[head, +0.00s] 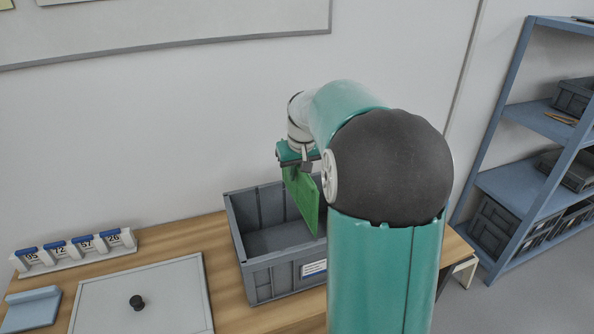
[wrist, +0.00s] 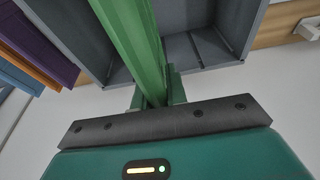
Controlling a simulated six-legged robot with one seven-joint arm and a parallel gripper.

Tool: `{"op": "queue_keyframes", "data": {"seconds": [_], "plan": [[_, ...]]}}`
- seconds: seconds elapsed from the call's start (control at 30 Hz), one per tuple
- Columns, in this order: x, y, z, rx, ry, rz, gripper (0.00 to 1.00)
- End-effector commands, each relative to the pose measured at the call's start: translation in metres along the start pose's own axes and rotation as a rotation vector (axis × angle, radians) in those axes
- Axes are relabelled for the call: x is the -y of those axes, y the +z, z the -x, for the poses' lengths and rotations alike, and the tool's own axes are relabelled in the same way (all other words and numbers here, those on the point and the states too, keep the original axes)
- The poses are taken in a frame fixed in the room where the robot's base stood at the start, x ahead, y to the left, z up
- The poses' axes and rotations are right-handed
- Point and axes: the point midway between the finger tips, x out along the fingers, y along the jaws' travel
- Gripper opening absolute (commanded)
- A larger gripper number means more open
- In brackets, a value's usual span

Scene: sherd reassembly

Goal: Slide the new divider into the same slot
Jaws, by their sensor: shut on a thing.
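The new divider is a green panel (head: 302,198), and my gripper (head: 298,164) is shut on its upper edge. The panel hangs upright over the grey crate (head: 270,277), its lower part inside the crate's outline in the head view. The green divider (wrist: 130,40) also runs up from between my gripper's fingers (wrist: 155,98) in the wrist view. The crate's inner wall (wrist: 200,45) shows ribs and a dark groove to the right of the divider. I cannot tell whether the divider sits in a slot. My arm hides the crate's right side.
A rack of numbered tags (head: 75,250) and a blue-grey block (head: 30,308) stand farther left. Blue, orange and purple panels (wrist: 40,45) show in the wrist view. Blue shelving (head: 520,180) stands right.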

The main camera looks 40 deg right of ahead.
Motion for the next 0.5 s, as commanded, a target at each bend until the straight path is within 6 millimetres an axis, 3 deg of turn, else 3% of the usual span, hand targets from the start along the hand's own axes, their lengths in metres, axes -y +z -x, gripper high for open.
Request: {"op": "queue_keyframes", "data": {"seconds": [0.5], "plan": [[0.0,0.005,-0.018,0.0,0.0,0.0,0.0]]}}
